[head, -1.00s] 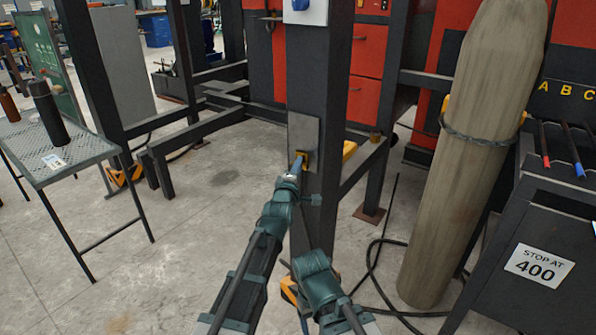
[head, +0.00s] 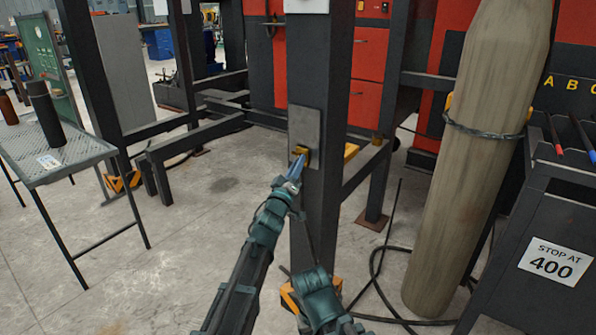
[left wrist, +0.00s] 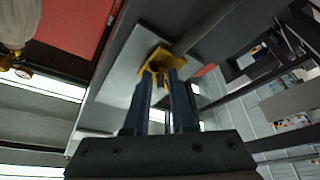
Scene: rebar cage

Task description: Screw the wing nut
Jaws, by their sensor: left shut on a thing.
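The wing nut (head: 301,151) is a small yellow piece on a grey plate (head: 304,124) fixed to a dark upright post. In the left wrist view the yellow wing nut (left wrist: 160,62) sits at the plate, beside a dark rod. My left gripper (head: 297,163) reaches up to it from below, its blue fingers shut on the nut. The fingers (left wrist: 163,80) also show in the left wrist view, one on each side of the nut's lower part. My right arm shows at the bottom of the head view, but I cannot make out its fingertips.
A tall strapped cylinder (head: 480,160) stands right of the post, with black cable on the floor beside it. A dark cart with a "STOP AT 400" sign (head: 552,261) is at the far right. A mesh table (head: 85,150) stands left.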

